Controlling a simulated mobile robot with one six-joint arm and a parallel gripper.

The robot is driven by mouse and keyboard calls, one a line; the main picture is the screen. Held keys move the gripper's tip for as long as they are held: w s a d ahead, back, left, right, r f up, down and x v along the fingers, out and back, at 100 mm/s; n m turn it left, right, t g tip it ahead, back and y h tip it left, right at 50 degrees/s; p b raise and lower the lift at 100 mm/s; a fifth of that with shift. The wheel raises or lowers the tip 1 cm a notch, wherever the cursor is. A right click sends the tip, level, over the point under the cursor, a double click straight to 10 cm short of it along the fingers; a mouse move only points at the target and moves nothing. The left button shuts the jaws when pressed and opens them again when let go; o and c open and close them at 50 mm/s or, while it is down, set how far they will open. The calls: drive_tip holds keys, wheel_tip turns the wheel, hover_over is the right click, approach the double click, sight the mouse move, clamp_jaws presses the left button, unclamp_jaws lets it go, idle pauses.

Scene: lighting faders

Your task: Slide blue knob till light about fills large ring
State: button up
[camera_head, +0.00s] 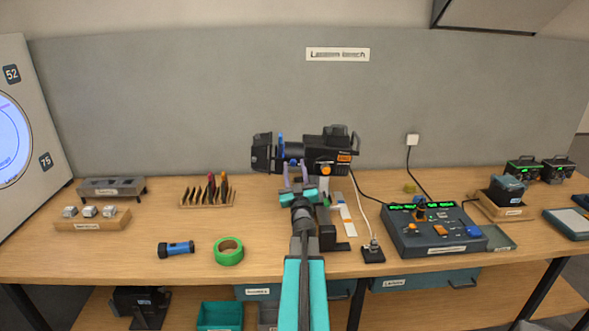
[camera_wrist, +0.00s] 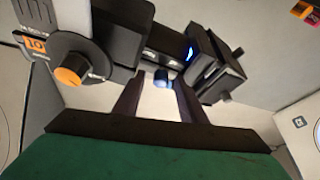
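The black spotlight (camera_head: 325,147) is mounted on the bench with its lens end to the left. The blue knob (camera_head: 293,162) is on its underside; it shows in the wrist view (camera_wrist: 162,78) between my fingertips. My gripper (camera_head: 295,171) reaches up from below with its fingers spread on either side of the knob; in the wrist view (camera_wrist: 160,82) a gap shows at each side, and contact cannot be made out. At the far left, a white board (camera_head: 38,110) carries a large ring (camera_head: 28,153) with a pale blue light patch (camera_head: 8,140) inside, cut off by the picture edge.
An orange knob (camera_wrist: 70,76) sits on the spotlight's side, close to my gripper. A fader console (camera_head: 432,230) stands to the right, and a plug box (camera_head: 373,251) with cables lies nearer. Green tape (camera_head: 229,251) and a blue flashlight (camera_head: 176,249) lie front left on the bench.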

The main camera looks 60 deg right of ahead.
drive_tip(key=shift+a, duration=0.1)
clamp_jaws()
drive_tip(key=shift+w+a+f+b, duration=0.1)
drive_tip(key=shift+w+f+b, duration=0.1)
drive_tip(key=shift+b, duration=0.7)
drive_tip(key=shift+w+a+r+b, duration=0.15)
drive_tip(key=shift+w+r+b, duration=0.05)
drive_tip(key=shift+b, duration=0.4)
unclamp_jaws()
drive_tip(key=shift+s, duration=0.15)
